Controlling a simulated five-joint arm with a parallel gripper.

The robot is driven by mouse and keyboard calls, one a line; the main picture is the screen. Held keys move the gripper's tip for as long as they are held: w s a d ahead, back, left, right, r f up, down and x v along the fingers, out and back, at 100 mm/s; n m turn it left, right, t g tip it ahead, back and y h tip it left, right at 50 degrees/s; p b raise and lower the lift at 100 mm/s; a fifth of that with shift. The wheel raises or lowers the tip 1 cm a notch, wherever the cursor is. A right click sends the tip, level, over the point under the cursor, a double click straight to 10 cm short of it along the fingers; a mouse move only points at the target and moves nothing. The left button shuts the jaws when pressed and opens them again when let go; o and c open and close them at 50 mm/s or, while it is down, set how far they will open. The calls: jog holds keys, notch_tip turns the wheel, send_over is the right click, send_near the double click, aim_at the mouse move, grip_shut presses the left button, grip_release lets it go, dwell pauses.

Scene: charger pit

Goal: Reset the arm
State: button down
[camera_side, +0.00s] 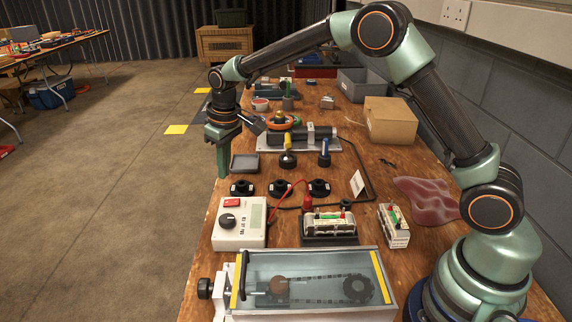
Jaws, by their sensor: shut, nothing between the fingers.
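My gripper (223,158) hangs at the far end of my raised arm, pointing down near the left edge of the wooden bench (232,257). Its green fingers are shut with nothing between them. The fingertips are beside a small grey tray (245,163), to its left in the picture. I cannot tell how high they are above the bench. My arm arches from the lower right over the bench.
A charger box with a dial (238,224), black round holders (280,188), battery packs (329,228) and a clear-lidded case (310,281) fill the near bench. A cardboard box (390,121) and a red cloth (428,198) lie right, by the wall. Open floor (110,180) is left.

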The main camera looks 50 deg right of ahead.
jog(key=s+d+r+m+t, duration=0.1)
jog(key=s+d+r, duration=0.2)
jog(key=s+r, duration=0.3)
jog(key=s+d+r+m+t, duration=0.1)
jog(key=s+d+r, duration=0.2)
jog(key=s+r, duration=0.3)
jog(key=s+d+m+t, duration=0.1)
jog(key=s+d, duration=0.2)
jog(key=s, duration=0.9)
jog(key=shift+s+t, duration=0.25)
jog(key=shift+t, duration=0.15)
